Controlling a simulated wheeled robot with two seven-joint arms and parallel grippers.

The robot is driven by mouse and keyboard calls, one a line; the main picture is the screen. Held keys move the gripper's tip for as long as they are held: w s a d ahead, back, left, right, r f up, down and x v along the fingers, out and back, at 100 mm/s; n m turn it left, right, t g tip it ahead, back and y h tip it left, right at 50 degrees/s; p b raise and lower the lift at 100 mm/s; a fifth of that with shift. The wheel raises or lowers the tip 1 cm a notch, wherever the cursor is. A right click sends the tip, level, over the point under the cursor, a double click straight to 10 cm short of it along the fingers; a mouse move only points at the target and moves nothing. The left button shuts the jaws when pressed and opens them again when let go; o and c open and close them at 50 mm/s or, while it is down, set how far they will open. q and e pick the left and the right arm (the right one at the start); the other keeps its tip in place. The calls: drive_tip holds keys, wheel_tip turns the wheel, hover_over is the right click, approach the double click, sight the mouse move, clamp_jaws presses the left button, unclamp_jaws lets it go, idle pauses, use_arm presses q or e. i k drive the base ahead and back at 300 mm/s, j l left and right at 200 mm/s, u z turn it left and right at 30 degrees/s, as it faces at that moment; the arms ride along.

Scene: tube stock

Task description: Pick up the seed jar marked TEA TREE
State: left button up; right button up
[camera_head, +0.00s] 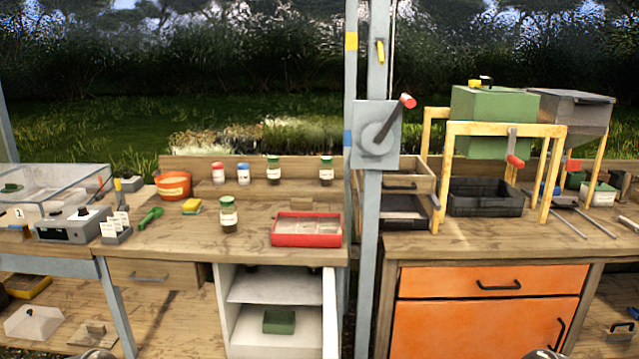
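Several small seed jars stand on the left wooden bench. At the back are a jar with a red lid (218,174), one with a blue lid (243,175), and two with green lids, one in the middle (273,173) and one at the right (326,173). Another green-lidded jar (228,217) stands nearer the front edge, dark contents below its pale label. All are upright. The label writing is too small to read, so I cannot tell which is TEA TREE. Neither gripper is recognisable; only small dark and grey slivers show at the bottom edge.
A red tray (307,241) lies right of the front jar. A yellow sponge-like block (192,206), an orange pot (173,186) and a green-handled tool (150,216) are to its left. A grey post (371,230) separates the benches. Bare wood surrounds the front jar.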

sight(228, 214)
drive_tip(key=i+l+u, duration=0.2)
drive_tip(key=l, duration=0.4)
drive_tip(key=l+u, duration=0.25)
drive_tip(key=l, duration=0.3)
drive_tip(key=z, duration=0.75)
drive_tip(key=i+j+z, duration=0.1)
drive_tip(key=j+z, duration=1.25)
drive_tip(key=k+j+z, duration=0.2)
drive_tip(key=j+z, duration=0.25)
drive_tip(key=k+j+z, duration=0.1)
drive_tip(key=k+j, duration=0.2)
drive_tip(key=j, duration=0.3)
drive_tip(key=k+j, duration=0.3)
drive_tip(key=j, duration=0.3)
drive_tip(key=k+j+z, duration=0.15)
drive_tip(key=k+j, duration=0.15)
drive_tip(key=j, duration=0.25)
drive_tip(key=k+j+z, duration=0.1)
drive_tip(key=k+j, duration=0.25)
drive_tip(key=j, duration=0.2)
drive_tip(key=k+j+z, duration=0.1)
drive_tip(key=k+j, duration=0.25)
drive_tip(key=j, duration=0.3)
drive_tip(key=i, duration=0.05)
